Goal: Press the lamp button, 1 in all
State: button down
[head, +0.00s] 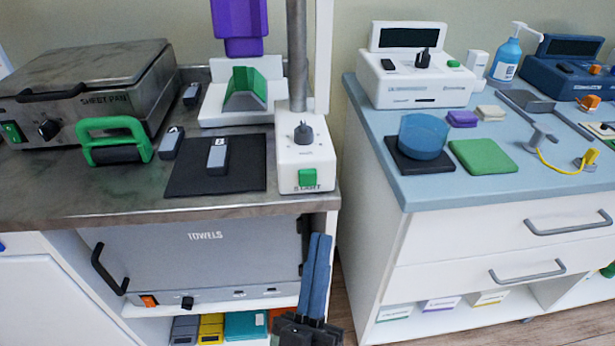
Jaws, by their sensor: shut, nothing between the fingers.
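A white control box (304,152) stands at the right front corner of the left counter. A green square button (307,178) is on its front, with a label below it that seems to read "LIGHT". A dark knob (303,133) sits above the button. A grey pole (297,60) rises behind the box; its top is out of view. My gripper (320,238) has blue fingers pointing up, close together with nothing between them. In the picture it is below the button and apart from it, in front of the towel cabinet's right edge.
The grey towel cabinet (190,255) is under the left counter (100,200). A green-handled tool (113,142), a black mat (190,178) and a grey heater unit (90,95) are left of the box. A gap separates the right-hand blue-topped cabinet (440,190).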

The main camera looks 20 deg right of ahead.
aim_at(308, 178)
jog(key=shift+w+d+b, duration=0.15)
jog(key=shift+w+d, duration=0.25)
jog(key=shift+w, duration=0.95)
jog(key=shift+w+d+b, duration=0.2)
jog(key=shift+w+d, duration=0.15)
jog(key=shift+w, duration=1.05)
jog(key=shift+w+d+b, duration=0.15)
jog(key=shift+w+d, duration=0.25)
jog(key=shift+w, duration=0.95)
jog(key=shift+w, duration=0.1)
jog(key=shift+w+d, duration=0.1)
jog(key=shift+w, duration=0.2)
